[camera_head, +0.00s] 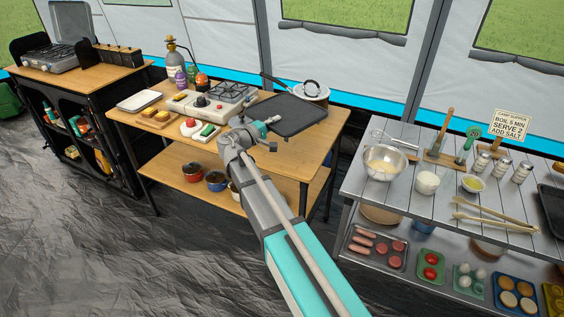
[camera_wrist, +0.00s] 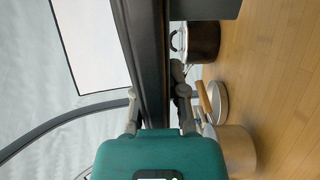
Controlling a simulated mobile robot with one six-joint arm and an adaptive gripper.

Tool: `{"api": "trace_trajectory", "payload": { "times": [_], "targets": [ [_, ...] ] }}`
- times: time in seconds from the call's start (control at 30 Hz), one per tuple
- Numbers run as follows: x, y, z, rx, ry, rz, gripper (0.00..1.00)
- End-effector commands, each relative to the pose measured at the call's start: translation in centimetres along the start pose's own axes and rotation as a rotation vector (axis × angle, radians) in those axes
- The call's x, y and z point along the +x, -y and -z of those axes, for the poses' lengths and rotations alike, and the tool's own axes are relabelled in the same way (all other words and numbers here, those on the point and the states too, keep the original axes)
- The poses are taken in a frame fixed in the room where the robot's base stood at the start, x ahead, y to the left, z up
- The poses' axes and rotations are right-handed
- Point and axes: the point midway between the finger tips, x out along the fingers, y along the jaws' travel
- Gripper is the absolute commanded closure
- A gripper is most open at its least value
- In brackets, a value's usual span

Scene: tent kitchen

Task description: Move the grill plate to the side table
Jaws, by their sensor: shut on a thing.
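The grill plate (camera_head: 296,116) is a dark, flat, rounded rectangle over the right end of the middle wooden table (camera_head: 160,128). My gripper (camera_head: 268,121) is shut on its near left edge. In the wrist view the plate (camera_wrist: 150,50) is a dark band between the two fingers of my gripper (camera_wrist: 158,100), apart from the wooden surface. Which table the task calls the side table is not certain. A grey slatted table (camera_head: 400,205) stands to the right, and a wooden-topped cabinet (camera_head: 95,70) to the left.
A gas stove (camera_head: 218,103) stands left of the plate, a lidded pot (camera_head: 310,92) behind it. The slatted table holds a steel bowl (camera_head: 385,160), jars, utensils and a dark tray (camera_head: 554,210). A gap of floor separates the two tables.

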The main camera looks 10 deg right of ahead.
Motion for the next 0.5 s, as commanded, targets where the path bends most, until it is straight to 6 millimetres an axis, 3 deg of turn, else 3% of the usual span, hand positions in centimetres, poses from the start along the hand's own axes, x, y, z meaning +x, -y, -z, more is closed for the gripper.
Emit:
{"api": "trace_trajectory", "payload": {
  "times": [0.03,0.2,0.5],
  "targets": [
    [-0.1,1.2,0.3,0.0,0.006,-0.004,1.0],
    [-0.3,2.4,0.6,0.0,0.026,-0.007,1.0],
    [-0.4,2.8,0.7,0.0,0.036,-0.008,1.0]
  ]
}}
